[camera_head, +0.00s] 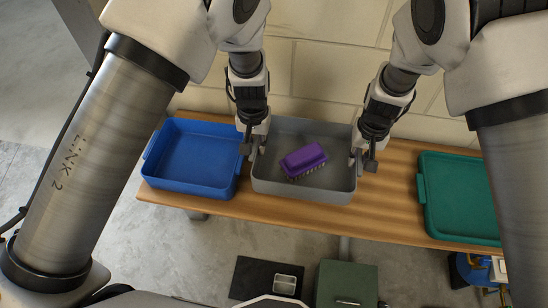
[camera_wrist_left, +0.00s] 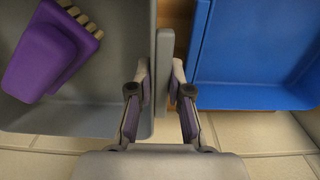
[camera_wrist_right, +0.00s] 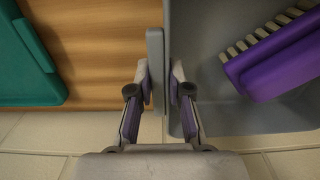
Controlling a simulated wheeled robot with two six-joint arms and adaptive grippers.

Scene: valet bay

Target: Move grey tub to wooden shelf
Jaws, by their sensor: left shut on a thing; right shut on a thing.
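The grey tub (camera_head: 315,192) is on the wooden shelf (camera_head: 385,215), between a blue tub and a green tub. A purple brush (camera_head: 304,160) with pale bristles lies inside it. My left gripper (camera_head: 250,150) is shut on the tub's left handle, and the handle (camera_wrist_left: 164,80) shows between the fingers in the left wrist view. My right gripper (camera_head: 362,158) is shut on the right handle, and that handle (camera_wrist_right: 156,70) shows between the fingers in the right wrist view. I cannot tell whether the tub touches the shelf or is slightly above it.
The blue tub (camera_head: 192,190) is empty and close to the grey tub's left side. The green tub (camera_head: 465,236) stands further right, with bare shelf between. A block wall is behind. Below are a green box (camera_head: 346,278) and a black mat (camera_head: 246,280).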

